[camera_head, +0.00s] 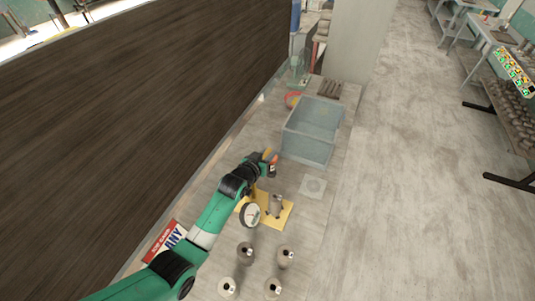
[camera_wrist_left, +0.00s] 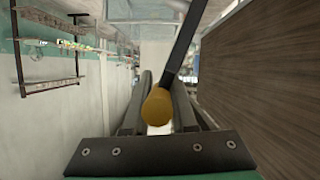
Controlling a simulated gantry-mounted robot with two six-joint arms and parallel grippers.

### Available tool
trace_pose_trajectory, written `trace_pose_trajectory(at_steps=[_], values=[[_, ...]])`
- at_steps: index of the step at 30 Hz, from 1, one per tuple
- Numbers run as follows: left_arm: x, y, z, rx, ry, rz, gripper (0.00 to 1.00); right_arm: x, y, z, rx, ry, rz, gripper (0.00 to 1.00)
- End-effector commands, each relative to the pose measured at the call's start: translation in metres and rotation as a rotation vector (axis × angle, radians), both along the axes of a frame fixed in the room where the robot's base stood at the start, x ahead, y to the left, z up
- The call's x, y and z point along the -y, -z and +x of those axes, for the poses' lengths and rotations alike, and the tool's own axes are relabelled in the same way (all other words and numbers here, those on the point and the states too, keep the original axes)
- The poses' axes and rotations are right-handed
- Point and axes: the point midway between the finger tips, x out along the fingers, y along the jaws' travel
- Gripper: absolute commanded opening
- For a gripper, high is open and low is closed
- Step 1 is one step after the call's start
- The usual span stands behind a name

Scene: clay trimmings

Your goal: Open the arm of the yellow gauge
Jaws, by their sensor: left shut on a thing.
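The yellow gauge has a flat yellow base (camera_head: 286,218) on the bench, with a round white dial (camera_head: 250,214) facing forward. A grey clay piece (camera_head: 276,205) stands on the base. My left gripper (camera_head: 268,164) is above and behind the base. In the left wrist view, my left gripper (camera_wrist_left: 158,100) is shut on the gauge arm's yellow-orange knob (camera_wrist_left: 158,107). A black rod (camera_wrist_left: 183,45) runs from the knob up and to the right in that view. My left forearm hides part of the gauge. My right gripper is not in view.
A grey bin (camera_head: 310,146) stands behind the gauge, with a pale square tile (camera_head: 312,187) to the gauge's right. Several grey clay pieces (camera_head: 246,249) stand in front. A dark wood panel (camera_head: 140,80) borders the bench on the left. A printed sign (camera_head: 165,242) lies beside my arm.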

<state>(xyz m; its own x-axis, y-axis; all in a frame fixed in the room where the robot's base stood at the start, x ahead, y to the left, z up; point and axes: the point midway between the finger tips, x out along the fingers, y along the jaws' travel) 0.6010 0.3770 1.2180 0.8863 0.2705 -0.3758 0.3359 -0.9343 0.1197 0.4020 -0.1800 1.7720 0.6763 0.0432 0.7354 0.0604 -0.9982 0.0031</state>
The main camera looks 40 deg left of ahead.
Motion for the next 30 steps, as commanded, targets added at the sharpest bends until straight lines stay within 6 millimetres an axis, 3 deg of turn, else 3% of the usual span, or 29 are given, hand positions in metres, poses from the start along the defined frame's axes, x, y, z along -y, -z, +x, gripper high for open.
trace_pose_trajectory(at_steps=[2,3,7,20,30], values=[[-0.001,0.009,-0.003,-0.019,-0.003,-0.004,0.00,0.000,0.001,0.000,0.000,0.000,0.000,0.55],[-0.001,0.009,-0.003,-0.019,-0.003,-0.004,0.32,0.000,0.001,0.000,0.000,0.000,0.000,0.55],[-0.001,0.007,-0.003,-0.015,-0.003,-0.002,0.55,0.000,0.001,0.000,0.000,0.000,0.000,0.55],[0.002,-0.001,-0.009,-0.006,-0.001,-0.001,0.55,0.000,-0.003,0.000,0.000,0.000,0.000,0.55],[0.019,-0.024,-0.065,-0.007,-0.002,-0.001,0.55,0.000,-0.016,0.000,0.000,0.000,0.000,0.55]])
